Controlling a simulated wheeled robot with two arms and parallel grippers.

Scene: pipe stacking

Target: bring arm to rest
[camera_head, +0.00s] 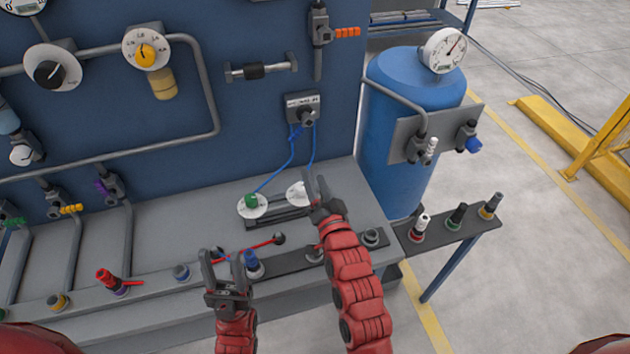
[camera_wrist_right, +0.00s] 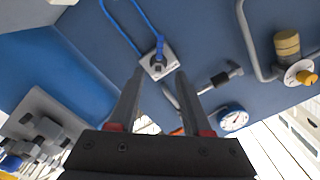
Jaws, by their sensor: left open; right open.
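My left gripper (camera_head: 223,268) is open and empty in the head view, over the front strip of the grey bench (camera_head: 170,235). My right gripper (camera_head: 316,186) is open and points up the picture, in front of a white round dial on the bench. In the right wrist view the fingers of the right gripper (camera_wrist_right: 152,98) stand apart with nothing between them. Beyond their tips that view shows the blue panel and a small grey box (camera_wrist_right: 159,62) with blue cables. My right arm hides part of the bench's right end.
A blue tank (camera_head: 400,130) with a gauge (camera_head: 444,50) stands right of the bench. A side shelf (camera_head: 445,232) holds several pegs. Near the left gripper are a red lever (camera_head: 255,246) and a blue knob (camera_head: 252,262). Blue cables (camera_head: 285,172) hang behind the right gripper.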

